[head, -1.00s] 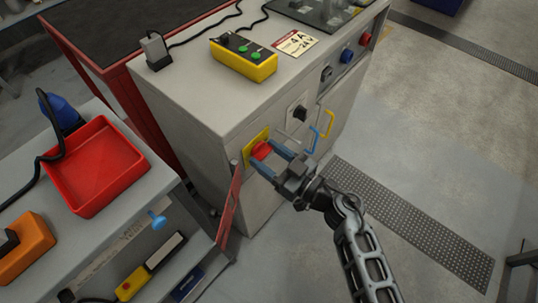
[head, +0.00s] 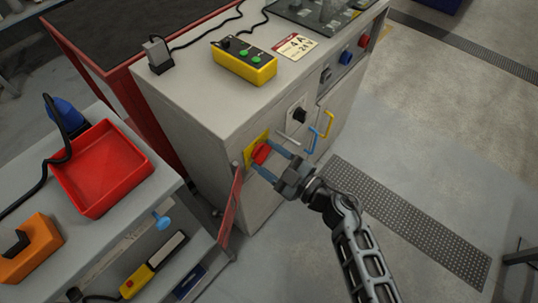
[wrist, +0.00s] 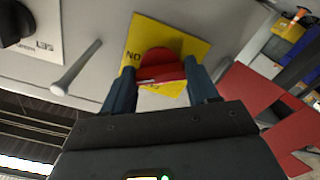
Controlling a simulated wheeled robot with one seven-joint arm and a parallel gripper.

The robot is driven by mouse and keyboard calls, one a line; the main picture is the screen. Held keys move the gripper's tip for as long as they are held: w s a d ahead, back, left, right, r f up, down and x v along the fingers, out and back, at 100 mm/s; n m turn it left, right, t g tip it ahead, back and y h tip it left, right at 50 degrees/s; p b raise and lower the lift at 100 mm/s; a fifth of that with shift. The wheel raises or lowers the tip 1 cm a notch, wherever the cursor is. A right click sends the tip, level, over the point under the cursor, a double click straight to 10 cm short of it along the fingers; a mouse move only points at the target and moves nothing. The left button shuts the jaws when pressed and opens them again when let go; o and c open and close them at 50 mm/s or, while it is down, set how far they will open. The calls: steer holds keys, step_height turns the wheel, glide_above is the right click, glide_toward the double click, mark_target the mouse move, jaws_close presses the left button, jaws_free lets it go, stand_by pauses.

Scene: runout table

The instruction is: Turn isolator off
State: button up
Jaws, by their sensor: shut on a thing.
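The isolator is a red rotary handle (head: 261,153) on a yellow plate (head: 250,156) on the front of the grey cabinet. In the wrist view the red handle (wrist: 160,68) sits in front of the yellow plate (wrist: 188,38), which looks tilted there. My gripper (head: 272,161) reaches in from the right. It is shut on the handle, with one blue finger on each side, as the wrist view shows (wrist: 160,84). The fingers and gripper body hide part of the handle and the lower plate.
A black knob on a white plate (head: 298,115), a pale bar handle (head: 289,142), and blue (head: 312,138) and yellow (head: 328,124) handles are close by. A red hinged panel (head: 231,209) stands out left of the isolator.

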steer(key=n+b, duration=0.2)
steer(key=n, duration=0.9)
steer(key=shift+f, duration=0.1)
steer(key=shift+n, duration=0.3)
stand_by(0.3)
steer(key=o, duration=1.1)
steer(key=shift+c, duration=0.2)
steer(key=v, duration=0.8)
